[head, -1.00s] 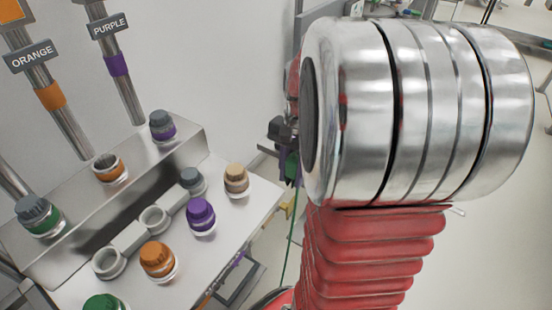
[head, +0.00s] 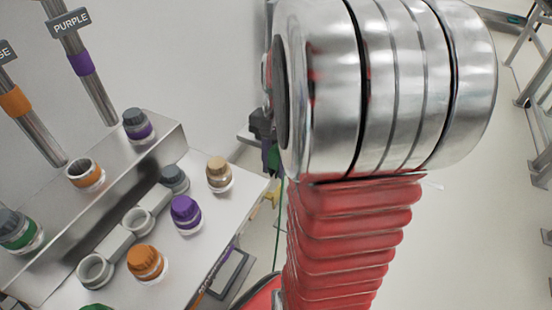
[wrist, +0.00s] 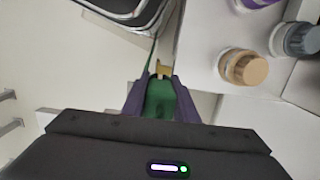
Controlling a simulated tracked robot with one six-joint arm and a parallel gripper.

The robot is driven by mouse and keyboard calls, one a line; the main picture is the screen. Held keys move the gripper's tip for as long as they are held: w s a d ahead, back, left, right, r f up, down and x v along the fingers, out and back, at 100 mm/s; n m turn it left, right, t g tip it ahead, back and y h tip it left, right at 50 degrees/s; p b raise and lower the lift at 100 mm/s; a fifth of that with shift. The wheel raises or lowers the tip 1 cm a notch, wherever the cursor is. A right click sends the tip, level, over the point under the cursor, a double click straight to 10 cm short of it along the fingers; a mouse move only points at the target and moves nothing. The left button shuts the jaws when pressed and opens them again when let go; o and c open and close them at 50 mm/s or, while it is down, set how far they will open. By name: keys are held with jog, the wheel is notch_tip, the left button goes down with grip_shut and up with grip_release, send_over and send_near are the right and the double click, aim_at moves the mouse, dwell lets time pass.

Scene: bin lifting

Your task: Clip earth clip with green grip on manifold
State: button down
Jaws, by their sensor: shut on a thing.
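My gripper (wrist: 161,100) is shut on the green grip (wrist: 160,98) of the earth clip, with a dark finger on each side. A brass-coloured tip (wrist: 162,69) shows just beyond the grip in the wrist view. A thin green cable (head: 277,235) hangs below my gripper in the head view. There, my arm hides most of the gripper and clip. The manifold (head: 140,175), a steel stepped block on a white bench, stands at left with capped ports and pipes. The gripper is beside the bench's right end; I cannot tell whether the clip touches anything.
On the bench are an orange cap (head: 146,262), a purple cap (head: 186,212) and a tan cap (head: 218,172); the tan one (wrist: 245,67) is right of the gripper in the wrist view. A dark-framed object (head: 226,272) is below the bench edge.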

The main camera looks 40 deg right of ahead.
aim_at(275, 193)
jog(key=shift+f, duration=1.65)
jog(key=shift+r, duration=0.1)
jog(key=shift+s+a+r, duration=0.1)
jog(key=shift+s+r, duration=0.05)
jog(key=shift+f, duration=1.55)
jog(key=shift+f, duration=1.1)
jog(key=shift+f, duration=1.1)
